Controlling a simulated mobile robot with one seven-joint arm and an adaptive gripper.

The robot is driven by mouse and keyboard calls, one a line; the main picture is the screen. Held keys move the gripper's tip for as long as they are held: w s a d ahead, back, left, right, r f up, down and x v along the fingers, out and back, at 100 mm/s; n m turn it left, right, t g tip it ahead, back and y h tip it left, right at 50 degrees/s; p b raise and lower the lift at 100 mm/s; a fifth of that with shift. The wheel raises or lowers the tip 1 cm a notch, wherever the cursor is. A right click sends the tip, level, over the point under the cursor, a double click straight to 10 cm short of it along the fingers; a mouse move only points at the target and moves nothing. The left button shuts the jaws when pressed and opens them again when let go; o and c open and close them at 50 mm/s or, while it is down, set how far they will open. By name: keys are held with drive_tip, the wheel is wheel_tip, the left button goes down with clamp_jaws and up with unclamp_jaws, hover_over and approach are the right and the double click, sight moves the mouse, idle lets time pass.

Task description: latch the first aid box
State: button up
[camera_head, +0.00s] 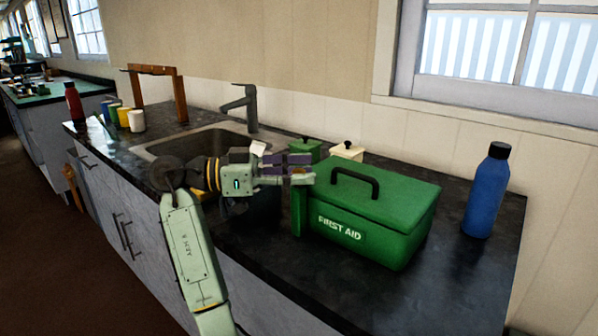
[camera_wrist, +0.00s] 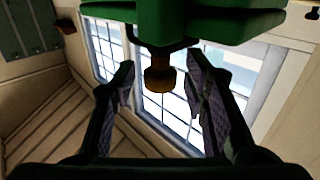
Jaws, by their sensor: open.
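The green first aid box (camera_head: 385,235) stands on the dark counter, its lid (camera_head: 400,200) down with a black handle (camera_head: 355,183) on top. A narrow upright green piece (camera_head: 299,208) shows at its left end. My gripper (camera_head: 308,169) is beside the box's upper left end, pointing right, fingers open. In the wrist view, a green part (camera_wrist: 215,18) fills the top, with a brass-coloured knob (camera_wrist: 159,76) on a dark mount below it. The knob appears between my open fingers (camera_wrist: 168,95); I see no contact. The head view does not show the knob clearly.
A blue bottle (camera_head: 486,192) stands right of the box. A green canister (camera_head: 304,146) and a cream canister (camera_head: 347,152) stand behind it. The sink (camera_head: 170,147) and faucet (camera_head: 243,105) lie behind my arm. The counter's front right (camera_head: 445,285) is clear.

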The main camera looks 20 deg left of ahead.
drive_tip(key=shift+a, duration=0.1)
drive_tip(key=v, duration=1.2)
